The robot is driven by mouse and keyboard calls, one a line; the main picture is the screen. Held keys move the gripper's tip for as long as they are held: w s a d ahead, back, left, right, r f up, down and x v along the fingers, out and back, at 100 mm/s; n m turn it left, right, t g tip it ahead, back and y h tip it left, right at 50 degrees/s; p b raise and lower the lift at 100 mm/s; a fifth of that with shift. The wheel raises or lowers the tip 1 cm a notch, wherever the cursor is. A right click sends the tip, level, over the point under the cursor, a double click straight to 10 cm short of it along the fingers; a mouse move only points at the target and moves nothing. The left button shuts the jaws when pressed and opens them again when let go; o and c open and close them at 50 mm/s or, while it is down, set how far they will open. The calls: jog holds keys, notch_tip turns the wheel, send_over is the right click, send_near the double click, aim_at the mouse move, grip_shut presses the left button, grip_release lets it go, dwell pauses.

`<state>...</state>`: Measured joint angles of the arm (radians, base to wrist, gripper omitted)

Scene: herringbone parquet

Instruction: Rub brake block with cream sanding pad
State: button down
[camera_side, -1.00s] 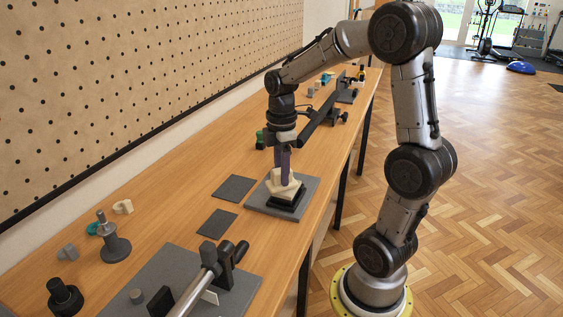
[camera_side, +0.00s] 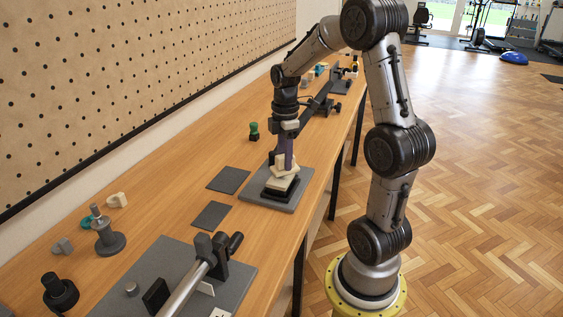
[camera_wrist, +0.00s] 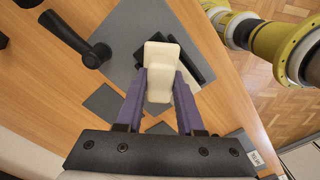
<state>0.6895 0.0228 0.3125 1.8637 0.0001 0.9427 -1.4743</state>
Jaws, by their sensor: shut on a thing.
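My gripper (camera_side: 286,163) points down over a grey plate (camera_side: 298,199) on the bench. Its purple fingers are shut on the cream sanding pad (camera_side: 288,171), a pale piece with a raised grip. In the wrist view the pad (camera_wrist: 159,55) sits between the two fingertips (camera_wrist: 160,78). Below it on the plate is a dark block (camera_side: 271,193), taken as the brake block, mostly covered by cream in the side view. Its dark edge shows right of the pad in the wrist view (camera_wrist: 197,62). I cannot tell whether the pad touches it.
Two dark flat squares (camera_side: 228,180) (camera_side: 211,215) lie left of the plate. A large grey board (camera_side: 165,262) with a metal rod and black clamp (camera_side: 222,252) stands nearer. A grey post (camera_side: 107,233), small parts and a green-topped piece (camera_side: 254,129) stand along the bench. The perforated wall panel bounds the left.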

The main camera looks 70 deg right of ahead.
jog(key=shift+d, duration=0.5)
jog(key=shift+a, duration=4)
notch_tip(320, 180, up, 8)
jog(key=c, duration=1)
grip_release()
jog(key=shift+c, duration=0.2)
grip_shut()
